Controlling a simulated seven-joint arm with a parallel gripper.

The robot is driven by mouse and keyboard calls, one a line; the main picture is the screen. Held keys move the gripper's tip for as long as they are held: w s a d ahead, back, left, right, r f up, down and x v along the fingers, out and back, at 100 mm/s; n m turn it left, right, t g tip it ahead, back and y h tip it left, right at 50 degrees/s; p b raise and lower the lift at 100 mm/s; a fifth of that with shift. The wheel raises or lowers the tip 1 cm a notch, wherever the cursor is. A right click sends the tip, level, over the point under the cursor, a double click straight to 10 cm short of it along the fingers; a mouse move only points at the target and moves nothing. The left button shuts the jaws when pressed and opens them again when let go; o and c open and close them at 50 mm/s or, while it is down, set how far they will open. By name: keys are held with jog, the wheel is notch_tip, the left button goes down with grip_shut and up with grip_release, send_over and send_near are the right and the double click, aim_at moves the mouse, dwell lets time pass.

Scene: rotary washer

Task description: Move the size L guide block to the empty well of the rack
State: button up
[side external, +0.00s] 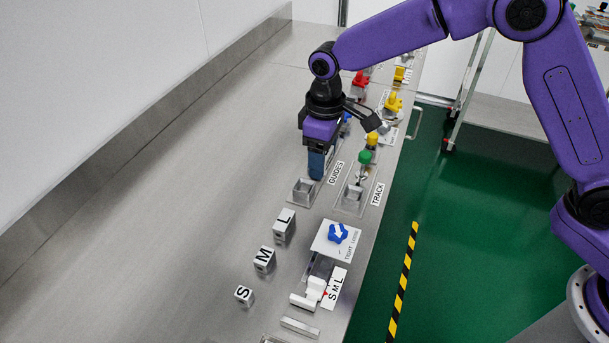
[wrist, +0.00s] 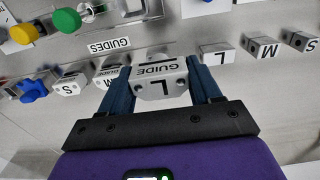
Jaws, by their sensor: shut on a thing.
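The size L guide block (wrist: 160,82) is a grey block marked "GUIDE" and "L". In the wrist view it sits between the two blue fingers of my gripper (wrist: 162,88), which is shut on it. In the side external view my gripper (side external: 317,172) points down at the near end of the guides rack; the near finger hides the block. Just in front of that finger is a grey square well (side external: 303,190) that looks empty. I cannot tell whether the block is lifted or still seated.
Another guide marked S (wrist: 68,86) stands left in the wrist view. Separate L (side external: 283,225), M (side external: 263,260) and S (side external: 243,295) blocks stand nearer the side camera. The track rack (side external: 353,195) lies right of the guides. The table's left side is clear.

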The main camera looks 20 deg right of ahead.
jog(key=w+f, duration=0.1)
jog(key=w+a+f, duration=0.1)
jog(key=f, duration=0.1)
jog(key=w+a+f, duration=0.1)
jog(key=f, duration=0.1)
jog(key=shift+w+a+f, duration=0.15)
jog(key=shift+w+f, duration=0.05)
jog(key=shift+w, duration=0.1)
jog(key=shift+f, duration=1.55)
jog(key=shift+f, duration=0.2)
jog(key=o, duration=1.3)
jog(key=shift+r, duration=0.1)
notch_tip(320, 180, up, 12)
jog(key=shift+r, duration=0.15)
